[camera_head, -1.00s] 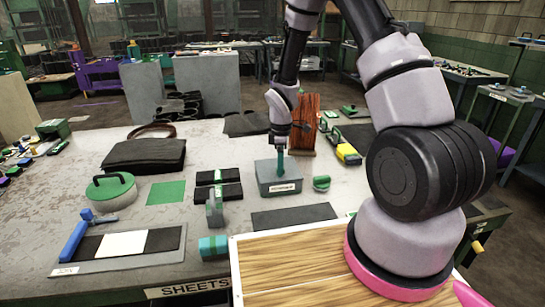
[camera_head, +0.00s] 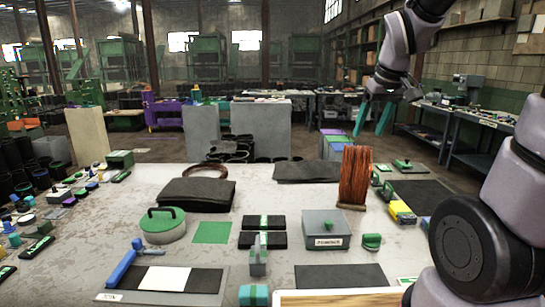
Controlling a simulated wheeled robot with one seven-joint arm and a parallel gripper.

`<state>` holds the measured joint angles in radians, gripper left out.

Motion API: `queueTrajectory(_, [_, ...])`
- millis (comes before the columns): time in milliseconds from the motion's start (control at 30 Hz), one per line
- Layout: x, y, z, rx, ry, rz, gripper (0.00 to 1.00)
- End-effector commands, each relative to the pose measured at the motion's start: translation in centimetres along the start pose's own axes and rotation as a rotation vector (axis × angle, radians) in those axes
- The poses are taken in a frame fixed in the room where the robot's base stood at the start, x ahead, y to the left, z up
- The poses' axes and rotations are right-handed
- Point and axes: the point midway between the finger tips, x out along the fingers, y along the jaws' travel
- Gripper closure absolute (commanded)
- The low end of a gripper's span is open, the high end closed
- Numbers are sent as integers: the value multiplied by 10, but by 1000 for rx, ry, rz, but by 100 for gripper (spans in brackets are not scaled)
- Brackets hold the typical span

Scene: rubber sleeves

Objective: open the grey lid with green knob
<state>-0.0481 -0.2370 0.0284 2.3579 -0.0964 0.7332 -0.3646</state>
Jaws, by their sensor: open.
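The grey box (camera_head: 325,242) labelled "POWDER" stands on the table, right of centre. Its grey lid (camera_head: 312,218) lies on top, with a small green knob (camera_head: 323,227) in the middle. The lid looks seated; any small gap is too fine to tell. My gripper (camera_head: 372,118) is high up and to the right of the box, well apart from it. Its two green fingers are spread and hold nothing.
A reddish-brown bristly block (camera_head: 355,176) stands upright just behind and right of the box. A green piece (camera_head: 371,241) is right of the box, black-and-green cases (camera_head: 263,231) left of it. A dark mat (camera_head: 341,276) lies in front. A round green-lidded pot (camera_head: 163,224) stands farther left.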

Motion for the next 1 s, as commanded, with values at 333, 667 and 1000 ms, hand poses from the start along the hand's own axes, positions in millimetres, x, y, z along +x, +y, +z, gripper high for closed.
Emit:
queueTrajectory(333, [-93, -11, 53, 392, 165, -66, 34])
queueTrajectory(667, [-119, -20, 79, 553, 217, -118, 34])
queueTrajectory(1000, [-69, -13, 34, 553, 77, -93, 34])
